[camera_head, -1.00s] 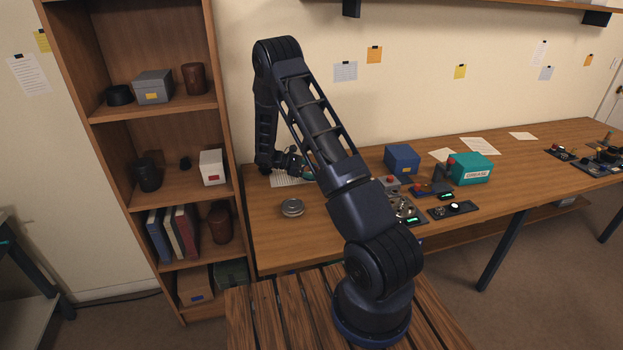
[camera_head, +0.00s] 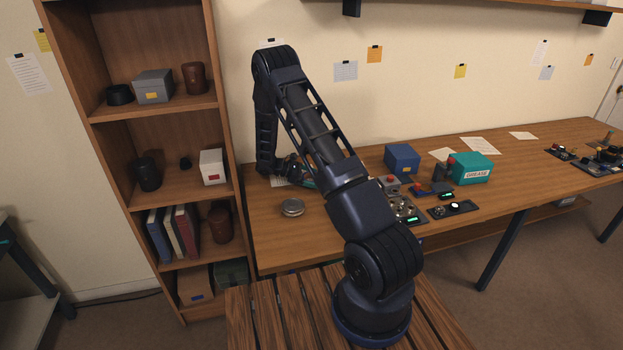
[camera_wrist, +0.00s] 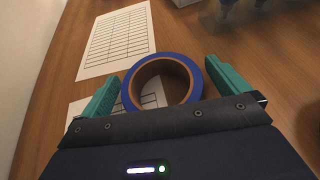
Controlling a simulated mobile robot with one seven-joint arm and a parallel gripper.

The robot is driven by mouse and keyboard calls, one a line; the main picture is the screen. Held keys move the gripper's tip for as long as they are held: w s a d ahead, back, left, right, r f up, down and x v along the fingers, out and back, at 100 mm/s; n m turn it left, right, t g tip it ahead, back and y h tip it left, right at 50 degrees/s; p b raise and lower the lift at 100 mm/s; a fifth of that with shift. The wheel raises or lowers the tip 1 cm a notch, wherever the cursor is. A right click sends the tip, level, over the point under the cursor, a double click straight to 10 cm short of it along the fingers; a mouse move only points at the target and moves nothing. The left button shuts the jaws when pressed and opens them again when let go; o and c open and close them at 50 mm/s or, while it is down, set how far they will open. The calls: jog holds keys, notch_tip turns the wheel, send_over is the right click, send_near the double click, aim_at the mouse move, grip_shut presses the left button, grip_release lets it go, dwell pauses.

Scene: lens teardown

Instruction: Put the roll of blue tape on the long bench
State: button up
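The roll of blue tape (camera_wrist: 128,83) has a blue outside and a brown core. In the wrist view it is between the two teal fingers of my gripper (camera_wrist: 163,70), over the long bench (camera_head: 265,230). The fingers stand apart on either side of the roll, with a narrow gap on the right. The gripper looks open around it. The gripper body hides the roll's near edge. Whether the roll rests fully on the surface is hard to tell. In the head view my gripper (camera_head: 303,180) is low over the bench's left end, and the roll is hidden.
Gridded paper sheets (camera_wrist: 118,40) lie beside and under the roll. A round metal part (camera_head: 292,208) is nearer the bench's front edge. A blue box (camera_head: 402,158), a teal grease box (camera_head: 470,168) and control panels stand to the right. A bookshelf (camera_head: 235,225) borders the left.

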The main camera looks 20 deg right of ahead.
jog(key=shift+r, duration=0.2)
jog(key=v, duration=0.6)
jog(key=shift+a, duration=0.3)
jog(key=shift+w+a+r, duration=0.1)
jog(key=shift+a+r, duration=0.2)
jog(key=s+d+r+m+y, duration=0.25)
jog(key=s+r, duration=0.25)
jog(key=r, duration=0.4)
jog(key=s+d+r+m+y, duration=0.1)
jog(key=s+r+m+y, duration=0.15)
jog(key=s+r, duration=0.45)
jog(key=s+d+r+m+y, duration=0.1)
jog(key=s+r+m+y, duration=0.2)
jog(key=r, duration=0.7)
jog(key=s+r+m+t+y, duration=0.2)
jog(key=s+r+m+t, duration=0.1)
jog(key=s, duration=1)
jog(key=s+r+m+t+y, duration=0.3)
jog(key=s+r, duration=0.4)
jog(key=s, duration=0.7)
jog(key=shift+a+r+m+t, duration=0.2)
jog(key=shift+a+m+t, duration=0.35)
jog(key=shift+m, duration=0.35)
